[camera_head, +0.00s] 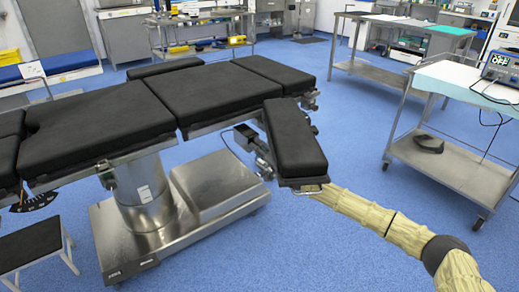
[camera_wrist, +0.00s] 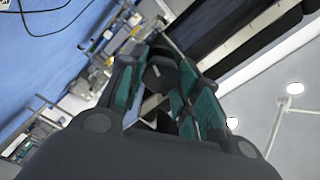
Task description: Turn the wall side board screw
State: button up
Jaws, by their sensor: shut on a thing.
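The black padded side board (camera_head: 293,140) sticks out from the operating table towards the camera. My arm reaches in from the lower right, and its end passes under the board's near end, so the fingers are hidden in the head view. In the wrist view my gripper (camera_wrist: 158,48) has its dark teal fingers drawn together at the underside of the board (camera_wrist: 268,42). It is shut on the side board screw, which is mostly hidden between the fingers. A thin metal bar runs close to the fingertips.
The operating table (camera_head: 215,92) with black pads stands on a steel column and base. A steel cart (camera_head: 455,160) with a monitor stands at right. Blue floor between cart and table is clear.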

jog(key=o, duration=1)
jog(key=shift+o, duration=0.2)
jog(key=shift+s, duration=0.1)
jog(key=v, duration=1.2)
